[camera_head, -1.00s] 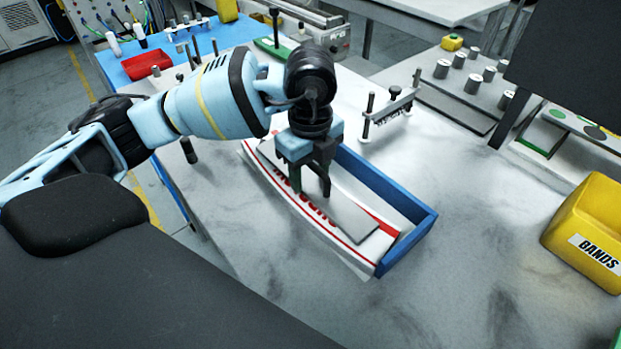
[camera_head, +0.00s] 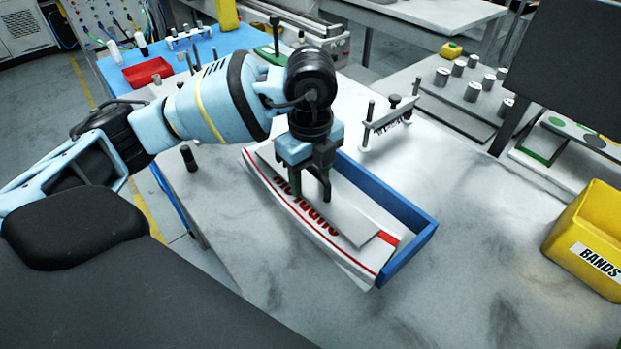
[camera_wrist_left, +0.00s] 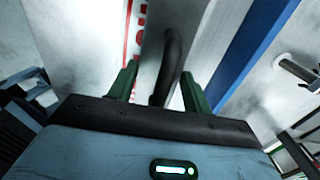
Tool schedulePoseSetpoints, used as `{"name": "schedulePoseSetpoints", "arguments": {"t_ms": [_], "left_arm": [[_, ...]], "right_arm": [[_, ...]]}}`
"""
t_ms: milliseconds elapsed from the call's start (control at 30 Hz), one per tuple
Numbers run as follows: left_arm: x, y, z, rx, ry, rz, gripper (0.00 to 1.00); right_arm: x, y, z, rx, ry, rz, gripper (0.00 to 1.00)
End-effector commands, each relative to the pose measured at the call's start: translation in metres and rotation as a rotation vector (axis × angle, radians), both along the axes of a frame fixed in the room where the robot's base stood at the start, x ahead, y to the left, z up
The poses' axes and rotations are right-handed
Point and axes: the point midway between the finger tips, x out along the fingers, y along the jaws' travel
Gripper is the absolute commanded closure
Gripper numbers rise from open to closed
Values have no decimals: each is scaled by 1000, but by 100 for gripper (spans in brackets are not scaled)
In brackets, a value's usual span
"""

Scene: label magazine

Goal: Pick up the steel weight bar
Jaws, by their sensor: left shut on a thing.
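The steel weight bar (camera_head: 350,217) is a long flat grey plate, just above white labels with red print (camera_head: 325,238) in the blue-walled magazine (camera_head: 400,215). My left gripper (camera_head: 312,194) points down over the middle of the bar and is shut on its handle. In the left wrist view, the dark curved handle (camera_wrist_left: 172,62) stands between the two fingers (camera_wrist_left: 160,92), with the grey bar (camera_wrist_left: 152,40) behind it. The gripper hides much of the handle in the head view. My right gripper is not in view.
A yellow BANDS bin (camera_head: 590,240) stands at the right. A small bracket on posts (camera_head: 392,118) is behind the magazine. A red tray (camera_head: 148,72) lies on the blue mat at the back left.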

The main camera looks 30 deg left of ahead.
Motion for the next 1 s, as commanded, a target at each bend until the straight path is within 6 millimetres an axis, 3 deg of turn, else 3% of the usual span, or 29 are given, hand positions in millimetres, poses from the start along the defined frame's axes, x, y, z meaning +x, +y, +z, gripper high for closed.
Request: {"name": "schedulePoseSetpoints", "arguments": {"t_ms": [200,367,1000], "left_arm": [[1,0,29,-3,-11,0,100],[-18,-2,29,-3,-8,-2,100],[-130,-11,38,-1,-7,-2,100]], "right_arm": [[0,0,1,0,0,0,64],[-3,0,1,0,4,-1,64],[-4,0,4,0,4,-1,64]]}}
